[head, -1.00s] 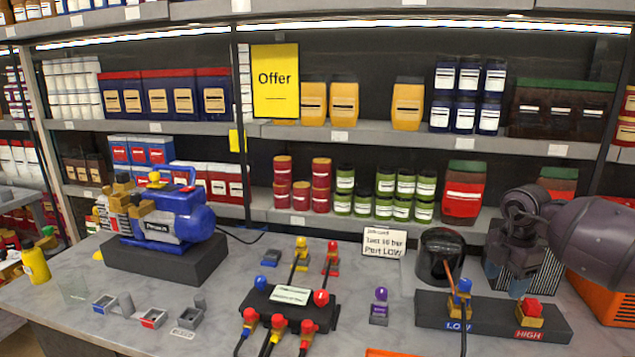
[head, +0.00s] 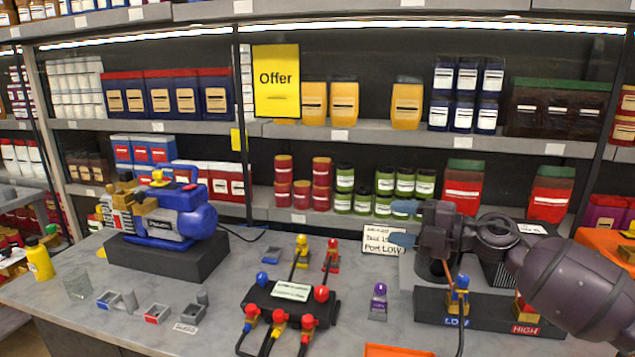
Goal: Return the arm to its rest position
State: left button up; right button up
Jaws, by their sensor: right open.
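My right gripper (head: 403,224) is open and empty. The HIGH fitting is partly covered by my arm. My left gripper is not in view.
The blue vacuum pump (head: 165,215) stands on a dark block at the left. A black manifold (head: 275,303) with hoses sits in the middle. A yellow bottle (head: 38,258) stands far left. An orange tray (head: 395,351) shows at the front.

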jog(key=s+d+f+m+t+h, duration=0.2)
jog(key=s+f+m+t+h, duration=0.15)
jog(key=f+m, duration=0.3)
jog(key=s+d+f+m+t+h, duration=0.2)
jog(key=f+m+t+h, duration=0.15)
jog(key=f+m, duration=0.3)
jog(key=s+d+f+m+t+h, duration=0.2)
jog(key=s+d+f+m+h, duration=0.15)
jog(key=f+m, duration=0.3)
jog(key=s+d+f+m+g+h, duration=0.2)
jog(key=s+f+m, duration=0.2)
jog(key=s+f, duration=0.6)
jog(key=s+d+f+m+g+h, duration=0.2)
jog(key=s+f+m, duration=0.3)
jog(key=s+f, duration=0.5)
jog(key=s+g+h, duration=0.1)
jog(key=s, duration=0.2)
jog(key=shift+s, duration=0.4)
jog(key=shift+m, duration=0.25)
